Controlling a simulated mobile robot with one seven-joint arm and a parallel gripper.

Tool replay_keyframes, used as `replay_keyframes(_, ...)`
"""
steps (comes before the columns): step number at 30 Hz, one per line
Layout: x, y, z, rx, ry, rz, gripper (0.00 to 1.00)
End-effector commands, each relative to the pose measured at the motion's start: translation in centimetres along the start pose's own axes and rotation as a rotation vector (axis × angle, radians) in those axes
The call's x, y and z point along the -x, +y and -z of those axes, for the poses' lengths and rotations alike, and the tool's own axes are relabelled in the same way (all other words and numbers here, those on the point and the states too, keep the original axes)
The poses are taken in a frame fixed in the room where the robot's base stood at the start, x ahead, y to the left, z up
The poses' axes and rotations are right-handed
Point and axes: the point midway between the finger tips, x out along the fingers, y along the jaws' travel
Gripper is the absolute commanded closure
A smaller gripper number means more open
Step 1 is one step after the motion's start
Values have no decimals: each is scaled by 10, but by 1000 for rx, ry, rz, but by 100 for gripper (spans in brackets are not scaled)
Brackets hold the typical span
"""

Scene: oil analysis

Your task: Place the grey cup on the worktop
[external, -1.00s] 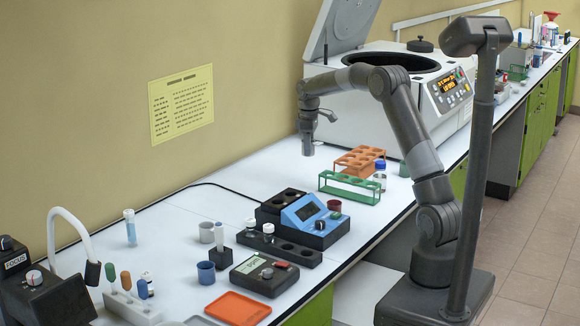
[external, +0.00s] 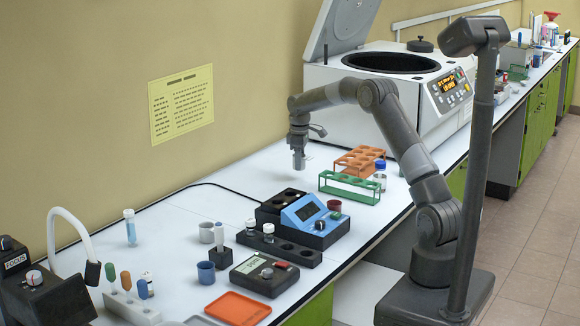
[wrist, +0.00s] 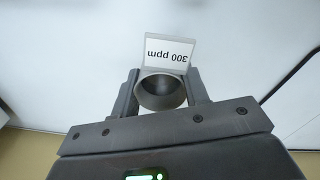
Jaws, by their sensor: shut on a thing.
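The grey cup (wrist: 162,92) is between the two fingers of my gripper (wrist: 160,97) in the wrist view, with its dark round mouth towards the camera. My gripper is shut on it. In the external view my gripper (external: 299,158) points down over the white worktop (external: 250,178), in front of the centrifuge. The cup is small and hard to make out there. I cannot tell whether its base touches the worktop. A white card (wrist: 168,53) reading "300 ppm" shows right beside the cup in the wrist view.
An orange rack (external: 360,158) and a green rack (external: 349,187) stand right of my gripper. The centrifuge (external: 400,105) is behind. A blue and black instrument (external: 305,220), a pale grey cup (external: 207,232) and a blue cup (external: 206,272) stand nearer the front. The worktop left of my gripper is clear.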

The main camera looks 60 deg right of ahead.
Motion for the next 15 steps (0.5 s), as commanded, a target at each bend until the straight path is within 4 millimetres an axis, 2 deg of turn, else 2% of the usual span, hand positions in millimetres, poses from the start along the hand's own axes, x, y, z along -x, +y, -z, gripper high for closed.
replay_keyframes(5,-9,-2,5,1,-1,1,81)
replay_keyframes(12,-41,-3,4,0,-1,1,81)
replay_keyframes(15,-43,-2,5,0,1,0,81)
